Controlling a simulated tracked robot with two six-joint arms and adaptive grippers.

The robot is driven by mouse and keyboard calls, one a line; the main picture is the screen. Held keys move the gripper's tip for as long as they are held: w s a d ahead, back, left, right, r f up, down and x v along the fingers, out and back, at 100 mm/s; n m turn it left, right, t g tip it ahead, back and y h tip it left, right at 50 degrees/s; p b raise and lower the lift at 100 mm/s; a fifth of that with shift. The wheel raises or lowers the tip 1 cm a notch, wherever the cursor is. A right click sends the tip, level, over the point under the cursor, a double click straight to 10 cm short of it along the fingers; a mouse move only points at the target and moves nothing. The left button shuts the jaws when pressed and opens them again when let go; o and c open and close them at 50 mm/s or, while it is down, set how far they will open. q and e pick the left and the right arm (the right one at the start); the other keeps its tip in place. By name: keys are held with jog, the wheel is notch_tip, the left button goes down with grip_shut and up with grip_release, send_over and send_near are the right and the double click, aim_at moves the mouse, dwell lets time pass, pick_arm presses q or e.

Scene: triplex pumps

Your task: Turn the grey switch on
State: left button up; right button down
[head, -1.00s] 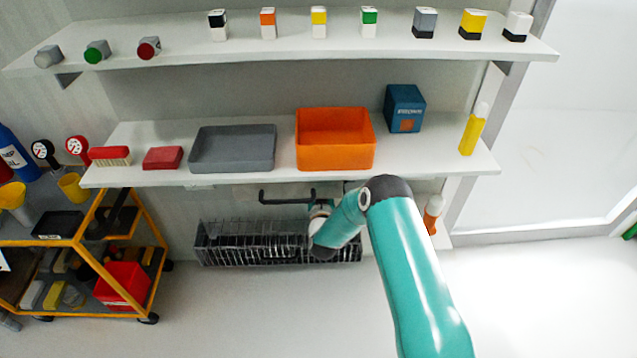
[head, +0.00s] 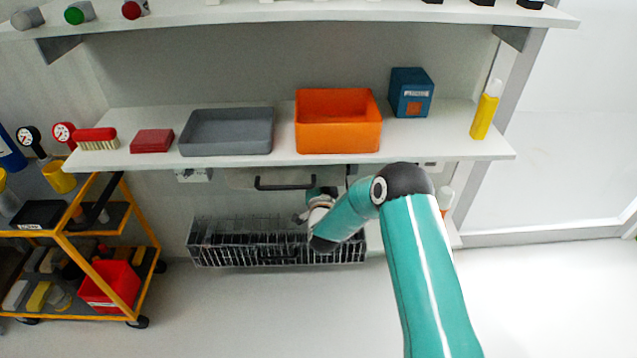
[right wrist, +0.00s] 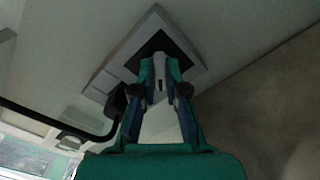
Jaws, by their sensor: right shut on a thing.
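The grey switch (right wrist: 158,66) shows in the right wrist view as a small light grey lever on a dark square in the middle of a pale panel (right wrist: 188,50). My right gripper (right wrist: 160,76) is shut on it, with one fingertip on each side. Its exact turn angle is hard to tell. In the head view my right arm reaches under the middle shelf, and the switch and fingertips cannot be made out there. My left gripper is not in view.
A black bar handle (head: 284,185) sits under the middle shelf (head: 400,150), left of my right wrist; it also shows in the right wrist view (right wrist: 58,122). A black wire rack (head: 270,250) is below. An orange tray (head: 338,145) and a grey tray (head: 225,148) stand above.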

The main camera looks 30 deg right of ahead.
jog(key=shift+m+b, duration=4.9)
jog(key=shift+b, duration=1.45)
jog(key=c, duration=1.3)
grip_release()
jog(key=shift+o, duration=0.5)
jog(key=v, duration=1.2)
